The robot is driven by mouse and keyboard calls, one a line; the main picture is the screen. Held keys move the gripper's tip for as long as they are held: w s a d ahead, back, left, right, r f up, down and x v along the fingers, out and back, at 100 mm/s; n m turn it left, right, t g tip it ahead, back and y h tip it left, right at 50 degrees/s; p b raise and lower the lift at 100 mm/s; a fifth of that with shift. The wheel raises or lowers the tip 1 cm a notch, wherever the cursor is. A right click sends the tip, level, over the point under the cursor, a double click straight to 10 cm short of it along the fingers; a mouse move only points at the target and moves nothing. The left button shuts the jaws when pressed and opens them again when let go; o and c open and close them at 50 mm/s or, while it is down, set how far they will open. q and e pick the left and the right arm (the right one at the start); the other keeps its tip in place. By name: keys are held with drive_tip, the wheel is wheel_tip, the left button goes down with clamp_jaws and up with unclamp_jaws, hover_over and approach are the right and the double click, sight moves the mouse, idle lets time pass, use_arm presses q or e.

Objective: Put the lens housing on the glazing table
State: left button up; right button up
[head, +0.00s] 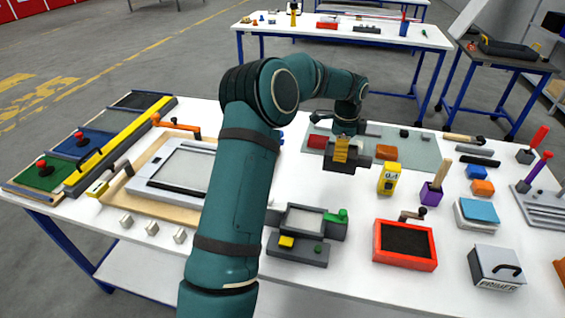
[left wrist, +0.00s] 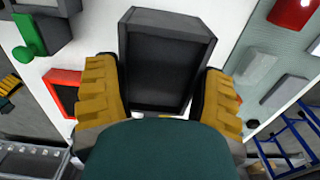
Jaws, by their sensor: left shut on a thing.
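My left gripper (head: 341,150) is shut on a dark grey, box-shaped block (head: 340,166), which appears to be the lens housing. In the left wrist view the block (left wrist: 165,65) sits between the two yellow fingers (left wrist: 160,90), with its recessed dark face toward the camera. The gripper holds it over the white table, at the near edge of a pale green mat (head: 425,150). Whether it touches the surface is unclear. No label shows which surface is the glazing table. My right gripper is not in view.
On the mat are a red block (head: 317,141) and an orange block (head: 386,153). A yellow device (head: 389,178) stands close right of the held block. A grey fixture with a green knob (head: 305,220) and a red-framed tray (head: 405,262) lie nearer. Another white table (head: 340,36) stands behind.

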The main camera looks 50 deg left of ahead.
use_arm(q)
drive_tip(key=shift+w+a, duration=0.15)
drive_tip(key=shift+a, duration=0.35)
drive_tip(key=shift+f, duration=0.25)
wheel_tip(320, 180, down, 10)
drive_tip(key=shift+r+b, duration=0.25)
drive_tip(key=shift+b, duration=0.6)
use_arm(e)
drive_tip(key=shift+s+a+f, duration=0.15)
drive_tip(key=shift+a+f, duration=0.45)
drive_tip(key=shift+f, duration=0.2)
use_arm(q)
drive_tip(key=o, duration=1.3)
drive_tip(key=shift+c, duration=0.2)
wheel_tip(320, 180, up, 12)
drive_tip(key=shift+r+p, duration=0.1)
drive_tip(key=shift+p, duration=0.85)
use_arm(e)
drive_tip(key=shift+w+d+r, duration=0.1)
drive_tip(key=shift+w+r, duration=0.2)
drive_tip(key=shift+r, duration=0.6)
